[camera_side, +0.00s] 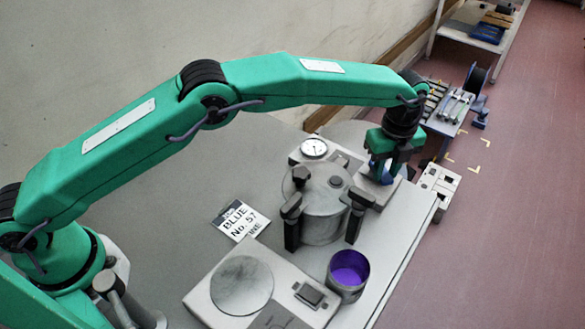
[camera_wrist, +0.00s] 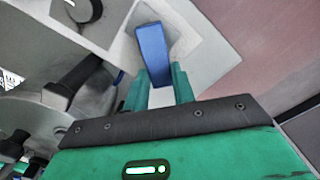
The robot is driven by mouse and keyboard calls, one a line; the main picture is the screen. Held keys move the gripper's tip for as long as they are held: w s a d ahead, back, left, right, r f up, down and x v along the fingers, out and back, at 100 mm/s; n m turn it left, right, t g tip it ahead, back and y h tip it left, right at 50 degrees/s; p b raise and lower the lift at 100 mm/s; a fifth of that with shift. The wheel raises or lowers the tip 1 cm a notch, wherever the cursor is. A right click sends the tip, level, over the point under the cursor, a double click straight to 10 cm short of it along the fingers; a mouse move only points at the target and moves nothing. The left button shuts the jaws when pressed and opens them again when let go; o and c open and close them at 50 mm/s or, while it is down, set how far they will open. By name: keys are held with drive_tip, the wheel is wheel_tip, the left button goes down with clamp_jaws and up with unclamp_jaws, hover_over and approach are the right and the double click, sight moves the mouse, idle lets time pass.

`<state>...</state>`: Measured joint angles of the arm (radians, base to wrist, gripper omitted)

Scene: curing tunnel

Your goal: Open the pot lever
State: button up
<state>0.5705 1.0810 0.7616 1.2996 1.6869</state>
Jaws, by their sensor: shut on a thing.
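The grey pot (camera_side: 322,217) stands on the table with a round lid and dark clamps around its rim. Beside it, a blue lever (camera_side: 379,178) stands over a pale block on the far right side. My gripper (camera_side: 385,160) points down over that block, shut on the blue lever. In the wrist view the blue lever (camera_wrist: 151,42) reaches up from between my green fingers (camera_wrist: 159,85). The lever's lower end and the exact finger contact are hidden. Part of the pot (camera_wrist: 92,100) shows at the left of the wrist view.
A dial gauge (camera_side: 314,148) sits behind the pot. A purple-filled cup (camera_side: 349,270) and a scale-like plate (camera_side: 241,286) are in front, with a BLUE No. 57 label (camera_side: 240,220) to the left. The table's right edge is close to my gripper.

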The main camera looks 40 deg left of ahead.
drive_tip(key=n, duration=0.1)
drive_tip(key=w+n, duration=0.1)
drive_tip(key=n, duration=0.2)
drive_tip(key=shift+w+d+n, duration=0.3)
drive_tip(key=shift+d, duration=0.1)
drive_tip(key=shift+w+r+n, duration=0.1)
drive_tip(key=shift+w+n, duration=0.2)
drive_tip(key=shift+n, duration=0.5)
drive_tip(key=shift+w+n, duration=0.25)
drive_tip(key=shift+n, duration=0.55)
drive_tip(key=o, duration=1)
drive_tip(key=shift+s, duration=0.15)
